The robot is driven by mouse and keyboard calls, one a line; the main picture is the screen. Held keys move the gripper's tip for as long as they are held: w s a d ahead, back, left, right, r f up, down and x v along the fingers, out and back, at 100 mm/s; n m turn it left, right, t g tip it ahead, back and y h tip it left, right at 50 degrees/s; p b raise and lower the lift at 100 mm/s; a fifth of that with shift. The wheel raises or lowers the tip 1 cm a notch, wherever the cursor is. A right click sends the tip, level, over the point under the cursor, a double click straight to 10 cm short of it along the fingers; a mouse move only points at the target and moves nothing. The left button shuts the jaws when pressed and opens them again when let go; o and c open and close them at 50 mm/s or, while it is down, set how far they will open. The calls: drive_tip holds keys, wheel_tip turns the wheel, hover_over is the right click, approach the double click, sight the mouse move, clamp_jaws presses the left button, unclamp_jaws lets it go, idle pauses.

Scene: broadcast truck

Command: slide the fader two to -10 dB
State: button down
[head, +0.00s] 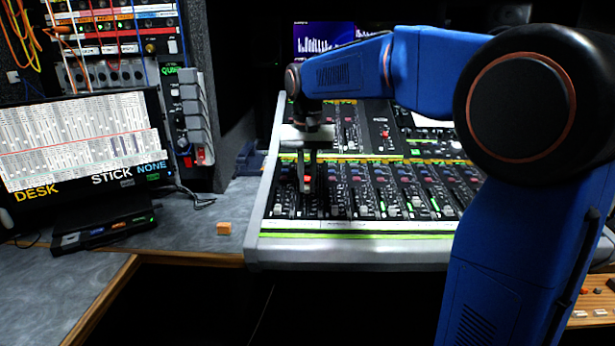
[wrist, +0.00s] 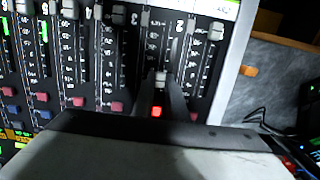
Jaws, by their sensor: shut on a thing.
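The mixing console (head: 355,236) carries a row of vertical faders. My gripper (head: 306,187) reaches down over the left end of the row, among the strips second from the left. In the wrist view my gripper (wrist: 161,92) is shut on a grey fader cap (wrist: 162,76), which looks like fader two, counted from the console's edge. The cap stands part-way along its slot, well away from the end where the neighbouring cap (wrist: 217,31) sits. A red lit button (wrist: 156,112) shows between the fingers. The scale marks beside the held cap are too blurred to read.
Other fader caps (wrist: 118,14) stand close on the other side. A laptop-like screen (head: 85,135) and a small orange block (head: 224,228) are on the grey desk (head: 195,215) at left. An equipment rack (head: 120,50) rises behind.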

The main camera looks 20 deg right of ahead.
sight(307, 201)
drive_tip(key=shift+s+a+f, duration=0.1)
drive_tip(key=shift+s+a, duration=0.15)
drive_tip(key=shift+s, duration=0.5)
drive_tip(key=shift+s+a+f, duration=0.1)
drive_tip(key=shift+s+a, duration=0.15)
drive_tip(key=shift+s, duration=0.45)
drive_tip(key=c, duration=1.8)
unclamp_jaws()
drive_tip(key=shift+o, duration=0.2)
wheel_tip(307, 201, up, 17)
drive_tip(key=shift+r, duration=0.2)
